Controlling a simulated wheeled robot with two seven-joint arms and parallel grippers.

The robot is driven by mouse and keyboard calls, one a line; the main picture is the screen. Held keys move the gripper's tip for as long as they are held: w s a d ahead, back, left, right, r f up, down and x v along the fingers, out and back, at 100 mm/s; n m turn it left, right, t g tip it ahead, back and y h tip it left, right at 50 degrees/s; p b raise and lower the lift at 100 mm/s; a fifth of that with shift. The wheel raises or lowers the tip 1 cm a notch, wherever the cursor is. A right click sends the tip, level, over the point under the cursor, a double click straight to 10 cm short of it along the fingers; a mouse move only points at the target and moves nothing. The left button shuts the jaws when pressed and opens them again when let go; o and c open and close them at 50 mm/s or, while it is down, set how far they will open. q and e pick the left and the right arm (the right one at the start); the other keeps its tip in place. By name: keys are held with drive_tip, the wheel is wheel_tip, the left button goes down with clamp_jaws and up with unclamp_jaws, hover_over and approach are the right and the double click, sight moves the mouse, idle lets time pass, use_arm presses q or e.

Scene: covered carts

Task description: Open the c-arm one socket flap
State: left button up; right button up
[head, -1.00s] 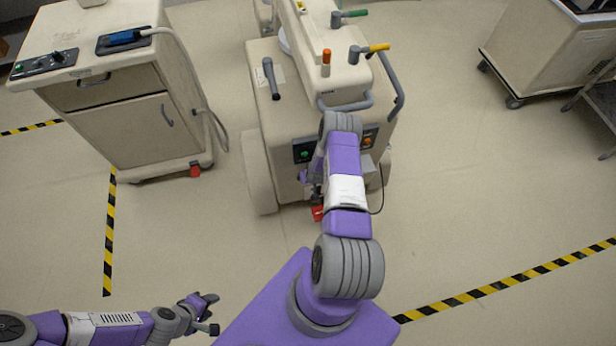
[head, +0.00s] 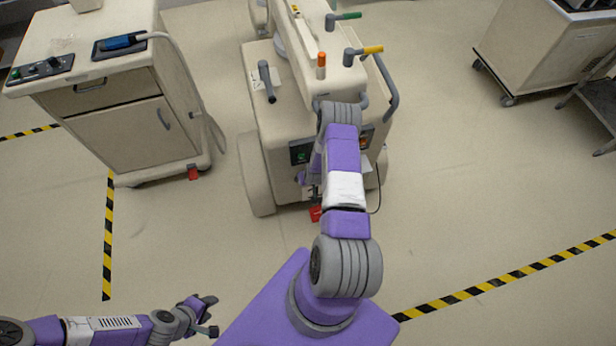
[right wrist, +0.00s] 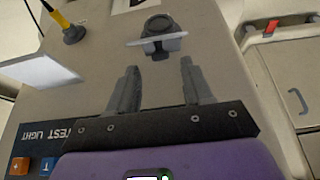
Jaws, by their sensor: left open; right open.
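The C-arm cart (head: 268,120) is a cream machine with grey handles, straight ahead in the head view. In the right wrist view its panel (right wrist: 95,95) fills most of the picture, upside down. A dark round socket (right wrist: 158,24) sits there, with a pale thin flap (right wrist: 150,41) across it, seen nearly edge-on. My right gripper (right wrist: 163,73) is open, its fingertips just short of the socket and on either side of it, with nothing between them. In the head view my right arm hides the socket. My left gripper (head: 211,315) is open and empty at lower left, over the floor.
A yellow-ended cable (right wrist: 62,20) is plugged into the panel beside the socket. A pale plate (right wrist: 40,72) sticks out nearby. Orange and blue buttons (right wrist: 33,165) lie at the corner. Another cabinet (head: 125,130) stands left; a cart (head: 535,60) stands right. Floor between is clear.

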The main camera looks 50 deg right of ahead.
drive_tip(key=v, duration=0.3)
idle(0.5)
drive_tip(key=a+r+n+g+y, duration=0.1)
drive_tip(key=a+r+y, duration=0.1)
drive_tip(key=a, duration=1)
drive_tip(key=a+r+n+y, duration=0.1)
drive_tip(key=a+r+y, duration=0.2)
drive_tip(key=a, duration=0.8)
drive_tip(key=s+a+r+n+g+y, duration=0.1)
drive_tip(key=s+a+r, duration=0.1)
drive_tip(key=s+a, duration=0.2)
drive_tip(key=s+a+r+n+g+y, duration=0.1)
drive_tip(key=s+a+r, duration=0.2)
drive_tip(key=a, duration=0.6)
drive_tip(key=shift+s+a+g+b, duration=0.15)
drive_tip(key=shift+s+g+b, duration=0.3)
drive_tip(key=shift+s, duration=0.45)
drive_tip(key=shift+r, duration=0.1)
